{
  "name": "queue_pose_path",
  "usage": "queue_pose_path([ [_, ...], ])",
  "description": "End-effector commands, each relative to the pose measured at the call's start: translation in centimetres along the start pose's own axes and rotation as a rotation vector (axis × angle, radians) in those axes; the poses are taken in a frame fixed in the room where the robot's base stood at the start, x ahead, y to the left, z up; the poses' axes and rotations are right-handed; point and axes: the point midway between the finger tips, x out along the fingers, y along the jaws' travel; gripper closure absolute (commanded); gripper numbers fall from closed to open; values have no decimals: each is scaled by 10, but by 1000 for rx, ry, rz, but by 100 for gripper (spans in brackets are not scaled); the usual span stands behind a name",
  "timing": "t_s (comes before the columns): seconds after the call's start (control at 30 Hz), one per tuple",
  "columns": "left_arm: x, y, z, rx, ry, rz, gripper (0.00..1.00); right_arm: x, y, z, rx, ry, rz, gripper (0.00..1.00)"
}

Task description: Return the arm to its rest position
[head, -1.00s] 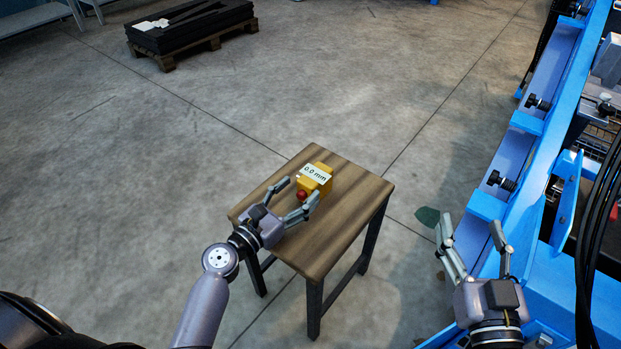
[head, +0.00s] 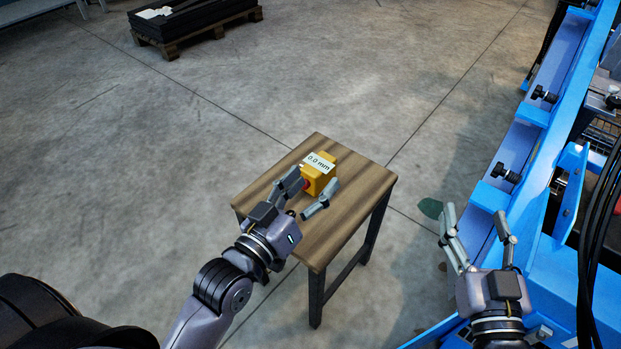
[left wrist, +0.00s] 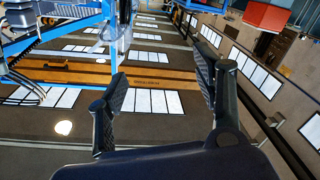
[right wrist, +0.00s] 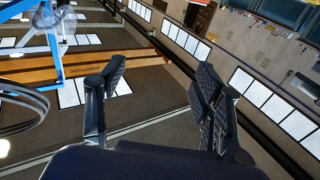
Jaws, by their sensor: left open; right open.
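My left gripper (head: 308,197) is open in the head view, over the front part of the small wooden table. Its fingers show nothing between them in the left wrist view (left wrist: 160,100). A yellow box (head: 318,178) with a white "0.0 mm" label stands on the table just beyond the left fingertips; one finger partly covers its front. Whether finger and box touch cannot be told. My right gripper (head: 476,232) is open and empty beside the blue machine, and its spread fingers also show in the right wrist view (right wrist: 158,85).
The wooden table (head: 350,205) is under my left gripper. A blue machine frame (head: 530,170) with black knobs and cables runs along the right, close to my right gripper. A pallet with dark sheets (head: 195,22) lies far back left. The floor between is clear.

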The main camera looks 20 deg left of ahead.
Motion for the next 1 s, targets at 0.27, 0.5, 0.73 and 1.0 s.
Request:
queue_pose_path([
  [0.27, -8, 18, -23, 390, 63, -6, 39, 0, 0, 0, 0, 1, 0, 39],
  [0.5, -8, 17, -22, 389, 62, -6, 39, 0, 0, 0, 0, 1, 0, 39],
  [0.73, -8, 16, -20, 387, 50, -9, 39, 0, 1, 4, -2, -13, 2, 39],
  [1.0, -32, -28, 61, 382, -352, -113, 39, -29, 12, 93, -6, -425, 27, 39],
])
